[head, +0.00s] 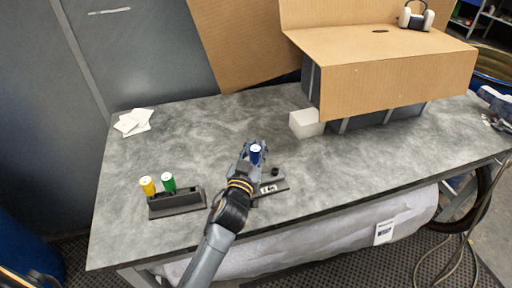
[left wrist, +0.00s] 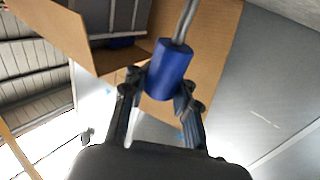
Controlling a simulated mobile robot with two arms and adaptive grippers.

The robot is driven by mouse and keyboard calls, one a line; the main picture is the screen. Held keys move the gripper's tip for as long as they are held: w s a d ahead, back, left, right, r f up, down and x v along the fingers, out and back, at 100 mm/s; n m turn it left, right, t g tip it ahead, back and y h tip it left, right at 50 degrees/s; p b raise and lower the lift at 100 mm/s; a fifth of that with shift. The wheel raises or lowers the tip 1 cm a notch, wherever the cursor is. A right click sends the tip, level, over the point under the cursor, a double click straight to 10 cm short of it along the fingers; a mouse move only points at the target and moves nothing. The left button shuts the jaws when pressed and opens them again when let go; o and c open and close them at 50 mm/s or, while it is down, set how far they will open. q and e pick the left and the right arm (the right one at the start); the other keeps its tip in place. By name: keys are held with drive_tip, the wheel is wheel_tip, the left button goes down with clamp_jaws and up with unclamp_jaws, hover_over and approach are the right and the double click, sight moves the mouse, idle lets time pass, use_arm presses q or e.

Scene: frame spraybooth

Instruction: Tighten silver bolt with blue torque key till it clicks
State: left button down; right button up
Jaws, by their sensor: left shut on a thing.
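My left gripper (head: 250,152) is shut on the blue torque key (head: 255,156) above the front middle of the table. In the left wrist view, the key's blue handle (left wrist: 168,70) sits between the two fingers (left wrist: 158,95), and its grey metal shaft extends away towards the top. A small dark fixture (head: 270,188) with a light label lies on the table just right of my gripper, with a black knob-like part (head: 275,171) by it. I cannot make out the silver bolt; my gripper and arm cover part of this area. My right gripper does not show.
A dark holder (head: 178,209) with a yellow-topped key (head: 147,186) and a green-topped key (head: 168,182) stands to the left. White sheets (head: 134,122) lie at the back left. A white block (head: 306,123) and a cardboard-covered box (head: 390,85) stand behind right. The grey table (head: 200,135) is bare between.

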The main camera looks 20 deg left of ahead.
use_arm(q)
drive_tip(key=shift+r+m+h+p, duration=0.25)
drive_tip(key=shift+m+h+p, duration=0.95)
drive_tip(key=shift+h+p, duration=0.7)
drive_tip(key=shift+m+g+h+p, duration=0.3)
drive_tip(key=shift+m+h+p, duration=0.3)
drive_tip(key=shift+h+p, duration=0.3)
drive_tip(key=shift+f+m+g+h, duration=0.3)
drive_tip(key=shift+m+h, duration=0.2)
drive_tip(key=shift+h, duration=0.2)
drive_tip(key=shift+d, duration=0.15)
drive_tip(key=shift+r, duration=0.1)
drive_tip(key=shift+r+p, duration=2.45)
drive_tip(key=shift+p, duration=0.1)
